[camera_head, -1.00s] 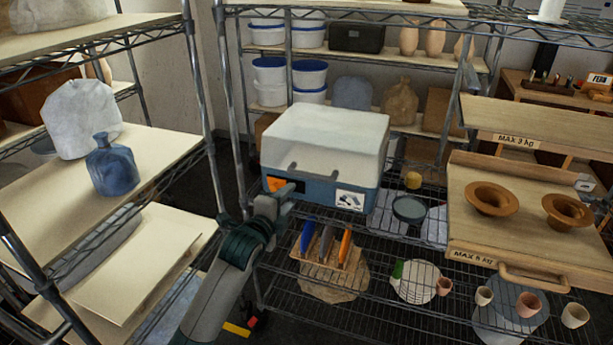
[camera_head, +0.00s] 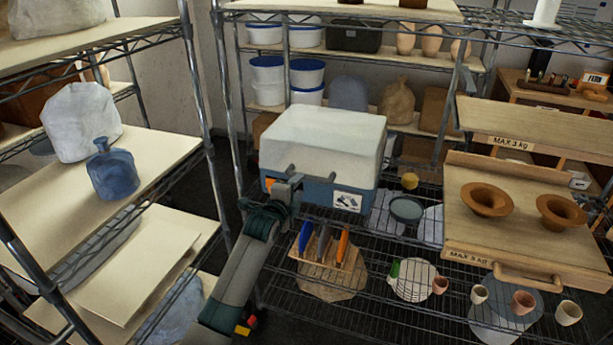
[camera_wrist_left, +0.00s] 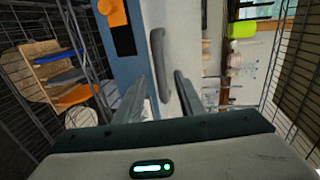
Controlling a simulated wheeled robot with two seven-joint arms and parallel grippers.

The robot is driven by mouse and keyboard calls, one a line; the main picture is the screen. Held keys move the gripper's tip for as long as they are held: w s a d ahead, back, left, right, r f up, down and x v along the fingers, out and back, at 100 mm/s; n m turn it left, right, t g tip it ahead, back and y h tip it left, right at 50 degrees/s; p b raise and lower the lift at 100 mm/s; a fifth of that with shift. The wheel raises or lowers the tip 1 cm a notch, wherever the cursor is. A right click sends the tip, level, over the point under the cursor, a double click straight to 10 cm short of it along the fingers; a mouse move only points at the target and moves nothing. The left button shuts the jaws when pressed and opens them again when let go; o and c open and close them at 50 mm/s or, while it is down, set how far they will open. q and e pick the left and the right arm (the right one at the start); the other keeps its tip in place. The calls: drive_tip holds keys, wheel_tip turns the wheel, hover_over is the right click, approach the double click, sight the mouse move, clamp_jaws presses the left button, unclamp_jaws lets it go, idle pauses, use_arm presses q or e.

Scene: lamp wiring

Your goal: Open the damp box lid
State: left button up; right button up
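The damp box has a white lid (camera_head: 325,135) and a blue base (camera_head: 315,192), and stands on the wire shelf with its lid down. My right gripper is not in view.
Below the box stands a wooden rack (camera_head: 324,248) with coloured plates. A wooden board (camera_head: 525,225) with two brown bowls is further right. A metal shelf post (camera_head: 232,110) rises left of the box.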

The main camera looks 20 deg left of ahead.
sight(307, 177)
use_arm(q)
drive_tip(key=shift+p+x, duration=0.6)
drive_tip(key=shift+x, duration=3.3)
drive_tip(key=shift+c, duration=0.6)
clamp_jaws()
